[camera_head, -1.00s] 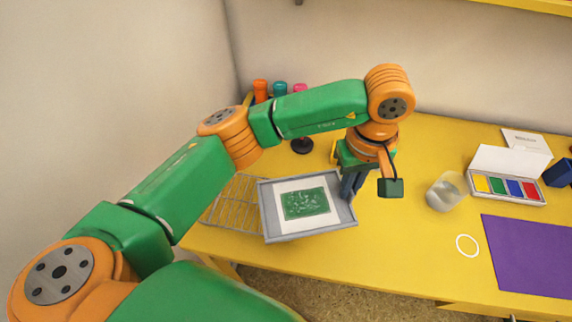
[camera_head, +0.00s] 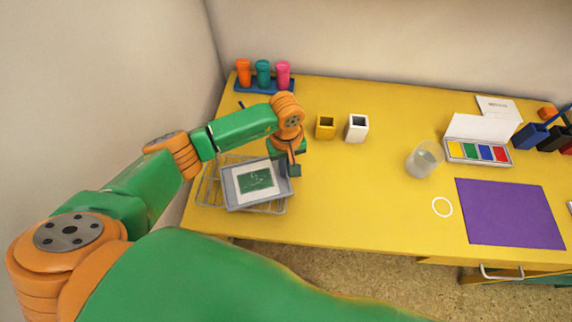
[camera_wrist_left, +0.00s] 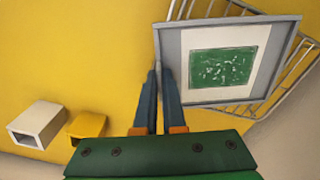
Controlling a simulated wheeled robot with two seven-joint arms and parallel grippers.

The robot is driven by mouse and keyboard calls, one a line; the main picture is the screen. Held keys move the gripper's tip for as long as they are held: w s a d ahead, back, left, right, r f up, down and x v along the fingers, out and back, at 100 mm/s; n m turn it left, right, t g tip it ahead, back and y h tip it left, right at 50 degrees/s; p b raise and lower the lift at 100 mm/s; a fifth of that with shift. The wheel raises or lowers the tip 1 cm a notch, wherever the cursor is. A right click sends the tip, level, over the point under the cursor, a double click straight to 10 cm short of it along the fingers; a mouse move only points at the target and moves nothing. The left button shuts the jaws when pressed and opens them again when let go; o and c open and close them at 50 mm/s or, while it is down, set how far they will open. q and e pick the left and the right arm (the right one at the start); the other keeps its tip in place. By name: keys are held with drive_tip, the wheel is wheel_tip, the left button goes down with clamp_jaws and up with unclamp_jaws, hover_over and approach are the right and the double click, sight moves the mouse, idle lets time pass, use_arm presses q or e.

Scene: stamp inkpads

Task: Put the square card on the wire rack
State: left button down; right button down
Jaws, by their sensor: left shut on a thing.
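The square card (camera_head: 244,189) is white with a dark green printed patch, and lies in a shallow grey tray (camera_head: 259,203). My left gripper (camera_wrist_left: 157,70) is shut on the rim of the tray; its fingers are mostly hidden by the arm in the head view. The tray is over the wire rack (camera_head: 207,191) and covers much of it. Rack bars show at its left, front and back. I cannot tell whether the tray touches the rack. The card also shows in the left wrist view (camera_wrist_left: 181,75). My right gripper is not in view.
A glass (camera_head: 424,159), white ring (camera_head: 442,207), inkpad box (camera_head: 478,152) and purple mat (camera_head: 509,213) lie right. The table's middle is clear.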

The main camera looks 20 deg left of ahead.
use_arm(q)
drive_tip(key=c, duration=1)
unclamp_jaws()
drive_tip(key=shift+r+p, duration=0.3)
drive_tip(key=shift+p, duration=0.15)
drive_tip(key=shift+r+b, duration=0.35)
wheel_tip(320, 180, up, 11)
drive_tip(key=b, duration=0.2)
